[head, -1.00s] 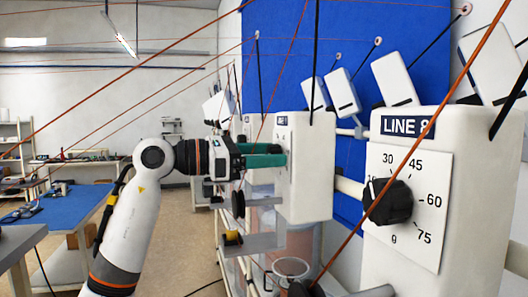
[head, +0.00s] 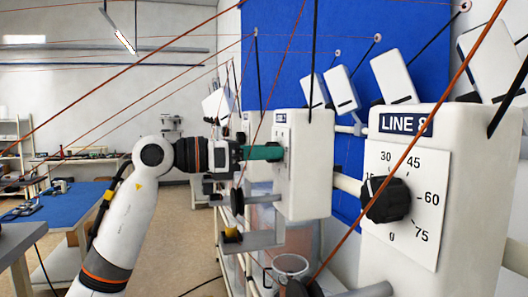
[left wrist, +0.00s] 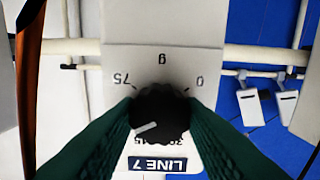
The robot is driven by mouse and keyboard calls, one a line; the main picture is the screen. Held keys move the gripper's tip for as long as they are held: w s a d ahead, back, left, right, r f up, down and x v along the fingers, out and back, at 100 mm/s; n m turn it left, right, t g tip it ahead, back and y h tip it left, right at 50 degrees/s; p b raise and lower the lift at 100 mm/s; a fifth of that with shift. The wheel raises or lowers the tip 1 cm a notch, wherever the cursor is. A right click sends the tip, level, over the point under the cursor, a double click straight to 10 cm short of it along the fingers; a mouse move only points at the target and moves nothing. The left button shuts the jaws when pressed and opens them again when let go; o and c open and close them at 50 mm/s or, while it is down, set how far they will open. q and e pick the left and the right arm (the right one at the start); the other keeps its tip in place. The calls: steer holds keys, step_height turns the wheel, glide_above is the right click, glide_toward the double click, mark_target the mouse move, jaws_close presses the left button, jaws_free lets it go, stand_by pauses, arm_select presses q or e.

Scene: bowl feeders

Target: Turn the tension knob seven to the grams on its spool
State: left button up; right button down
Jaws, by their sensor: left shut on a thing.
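The line 7 tension knob (left wrist: 160,116) is black and ribbed, with a white pointer mark on its face. My left gripper (left wrist: 160,120) is shut on it, with one green finger on each side. The dial plate (left wrist: 160,65) looks upside down in the left wrist view, with 75, g and 0 readable above the knob. The pointer mark is toward the lower left there; the fingers hide the nearest numbers. In the head view, my left gripper (head: 283,153) reaches the white line 7 housing (head: 310,165). No gram figure on a spool is readable. My right gripper is not in view.
The line 8 housing (head: 450,125) with its own knob (head: 386,199) stands close at the right. Orange strands and black rods cross the space. A clear cup (head: 291,266) is below. Floor (head: 190,245) is open at the left.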

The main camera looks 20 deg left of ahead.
arm_select(q)
steer(key=n, duration=0.4)
steer(key=shift+n+p, duration=0.5)
steer(key=shift+n, duration=1.1)
steer(key=o, duration=1)
steer(key=shift+a, duration=0.1)
